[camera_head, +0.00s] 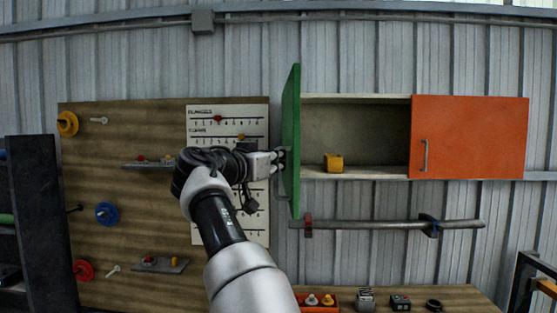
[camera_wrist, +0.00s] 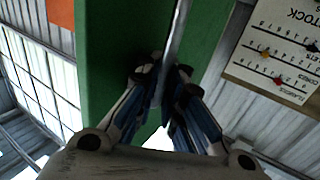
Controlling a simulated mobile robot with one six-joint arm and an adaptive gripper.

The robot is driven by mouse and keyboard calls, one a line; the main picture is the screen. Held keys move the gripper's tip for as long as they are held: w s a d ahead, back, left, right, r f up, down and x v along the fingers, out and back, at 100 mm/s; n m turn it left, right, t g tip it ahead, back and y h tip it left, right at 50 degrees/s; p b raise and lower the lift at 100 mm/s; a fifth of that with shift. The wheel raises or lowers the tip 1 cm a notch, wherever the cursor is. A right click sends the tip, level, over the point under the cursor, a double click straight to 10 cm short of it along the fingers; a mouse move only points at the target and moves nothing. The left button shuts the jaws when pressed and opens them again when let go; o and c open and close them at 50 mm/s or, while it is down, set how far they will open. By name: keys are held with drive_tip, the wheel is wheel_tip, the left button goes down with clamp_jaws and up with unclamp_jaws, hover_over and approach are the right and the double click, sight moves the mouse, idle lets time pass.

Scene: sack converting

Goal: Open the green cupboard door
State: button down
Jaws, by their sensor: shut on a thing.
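The green cupboard door (camera_head: 291,140) stands swung out at the left of the wall cupboard (camera_head: 357,99), seen nearly edge-on, so the left compartment is open to view. My gripper (camera_head: 279,162) is at the outer face of the door, left of it in the head view. In the wrist view my gripper (camera_wrist: 166,88) has its fingers closed around a grey bar-like handle (camera_wrist: 172,50) that runs along the green door (camera_wrist: 107,60).
A yellow block (camera_head: 333,162) sits inside the open compartment. The orange door (camera_head: 470,137) at the right is shut. A pegboard with a stock chart (camera_head: 228,118) is at the left. A grey rail (camera_head: 385,224) runs below the cupboard, above a bench with small items.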

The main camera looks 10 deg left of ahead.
drive_tip(key=c, duration=2.2)
unclamp_jaws()
drive_tip(key=shift+s+a+f, duration=0.1)
drive_tip(key=shift+f, duration=0.25)
drive_tip(key=shift+o, duration=1)
drive_tip(key=shift+s+r, duration=0.25)
drive_tip(key=shift+w, duration=0.15)
drive_tip(key=shift+r, duration=0.1)
drive_tip(key=v, duration=1.2)
